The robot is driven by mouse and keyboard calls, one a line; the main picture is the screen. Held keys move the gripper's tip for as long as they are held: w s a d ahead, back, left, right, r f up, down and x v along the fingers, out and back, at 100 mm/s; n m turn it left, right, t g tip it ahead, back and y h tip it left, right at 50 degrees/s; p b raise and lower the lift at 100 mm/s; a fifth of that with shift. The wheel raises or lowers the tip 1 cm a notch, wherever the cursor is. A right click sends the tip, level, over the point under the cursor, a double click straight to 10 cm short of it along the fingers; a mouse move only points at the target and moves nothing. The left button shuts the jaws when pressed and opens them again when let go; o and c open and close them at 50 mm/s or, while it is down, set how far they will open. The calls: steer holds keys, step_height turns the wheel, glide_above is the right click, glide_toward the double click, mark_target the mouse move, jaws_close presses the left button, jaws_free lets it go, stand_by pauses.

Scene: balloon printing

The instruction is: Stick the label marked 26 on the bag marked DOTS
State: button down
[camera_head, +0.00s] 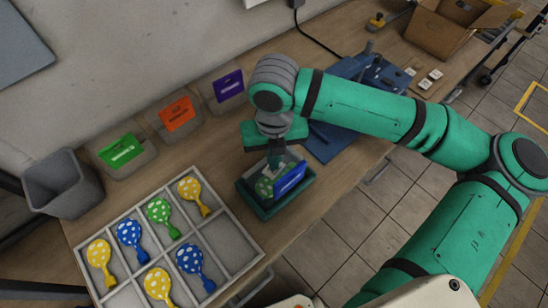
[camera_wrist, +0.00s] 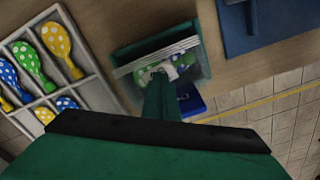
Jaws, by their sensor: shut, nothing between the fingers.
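My gripper (camera_head: 277,162) points down over a dark green tray (camera_head: 243,191) in the head view, with its fingers shut and empty. In the tray is a clear bag with a green-and-white dotted balloon (camera_head: 264,187) and a blue panel (camera_head: 291,178); no lettering is readable on it. In the wrist view my gripper (camera_wrist: 161,75) reaches over the bag (camera_wrist: 150,62), with the fingertips at or just above it; contact cannot be told. A small whitish patch shows by the fingertips. Small white label-like pieces (camera_head: 425,83) lie at the far right of the table, their numbers unreadable.
A divided white tray (camera_head: 218,236) holds several dotted balloons at the front left. Green (camera_head: 122,150), orange (camera_head: 177,115) and purple (camera_head: 228,87) cards stand in holders along the wall. A grey bin (camera_head: 62,182), blue mat (camera_head: 325,147) and cardboard box (camera_head: 440,35) also stand around.

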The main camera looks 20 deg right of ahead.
steer(key=shift+f, duration=0.45)
stand_by(1.1)
step_height(320, 180, up, 7)
stand_by(1.1)
stand_by(0.6)
